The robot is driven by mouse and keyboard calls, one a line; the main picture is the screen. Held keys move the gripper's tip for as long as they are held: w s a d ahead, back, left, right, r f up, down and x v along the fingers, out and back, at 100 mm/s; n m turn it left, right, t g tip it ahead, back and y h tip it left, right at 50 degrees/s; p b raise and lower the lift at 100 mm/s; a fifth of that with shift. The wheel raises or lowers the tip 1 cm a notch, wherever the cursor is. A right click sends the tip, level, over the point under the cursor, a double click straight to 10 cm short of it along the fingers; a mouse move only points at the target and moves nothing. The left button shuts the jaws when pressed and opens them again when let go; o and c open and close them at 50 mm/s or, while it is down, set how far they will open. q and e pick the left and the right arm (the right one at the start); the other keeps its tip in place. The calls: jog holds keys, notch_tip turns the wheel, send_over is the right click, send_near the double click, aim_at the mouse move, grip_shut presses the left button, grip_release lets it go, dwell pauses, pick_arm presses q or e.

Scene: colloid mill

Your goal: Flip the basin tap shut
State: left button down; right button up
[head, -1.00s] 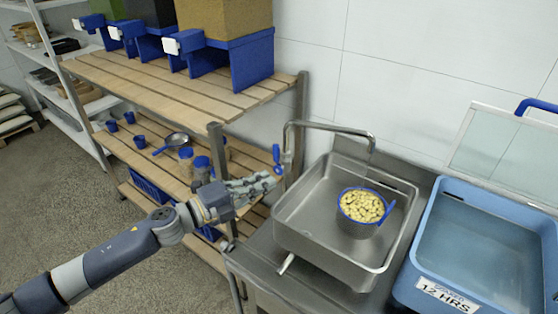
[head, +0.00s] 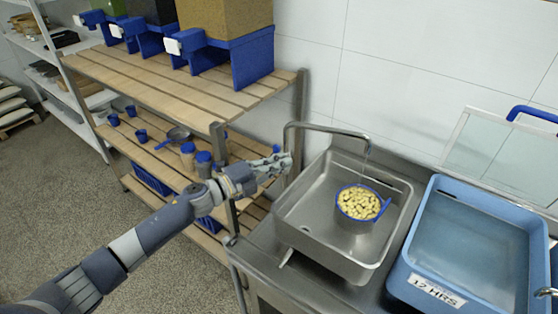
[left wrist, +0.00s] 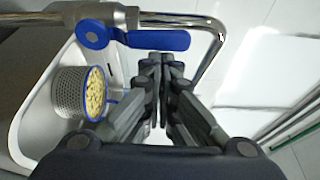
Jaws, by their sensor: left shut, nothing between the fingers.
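The basin tap (head: 330,131) is a grey metal pipe that rises beside the basin and arches over it. Its blue lever handle (left wrist: 155,40) shows in the left wrist view, lying along the pipe; in the head view only a bit of blue shows by my fingers. My left gripper (head: 282,163) is beside the tap's upright, left of the basin. In the left wrist view its fingers (left wrist: 163,62) are together and empty, with the tips just below the blue lever; I cannot tell whether they touch it. My right gripper is out of view.
The steel basin (head: 301,258) holds a perforated pot of pale beans (head: 361,203) under the spout. A blue soaking tub (head: 412,235) stands to the right. A wooden rack (head: 190,90) with blue-fronted bins and jars stands at the left, close to my left arm.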

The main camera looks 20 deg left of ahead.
aim_at(274, 151)
pick_arm(q)
jog(key=shift+d, duration=0.1)
jog(key=shift+w+a+n+b, duration=0.1)
jog(key=shift+a+n+b, duration=0.25)
jog(key=shift+n, duration=0.15)
jog(key=shift+a+r, duration=0.1)
jog(key=a+n+b, duration=0.1)
jog(key=n, duration=0.1)
jog(key=a+n+t+b, duration=0.1)
jog(key=n, duration=0.1)
jog(key=w+a+n+t+b, duration=0.1)
jog(key=b, duration=0.1)
jog(key=shift+w+n+h, duration=0.1)
jog(key=shift+n+h, duration=0.2)
jog(key=shift+n, duration=0.1)
jog(key=w+a+f+n+t+y+b, duration=0.2)
jog(key=a+f+n+t+y+b, duration=0.2)
jog(key=n, duration=1.1)
jog(key=shift+a+f+y+b, duration=0.15)
jog(key=shift+a+y+b, duration=0.2)
jog(key=shift+a, duration=0.35)
jog(key=shift+n, duration=0.3)
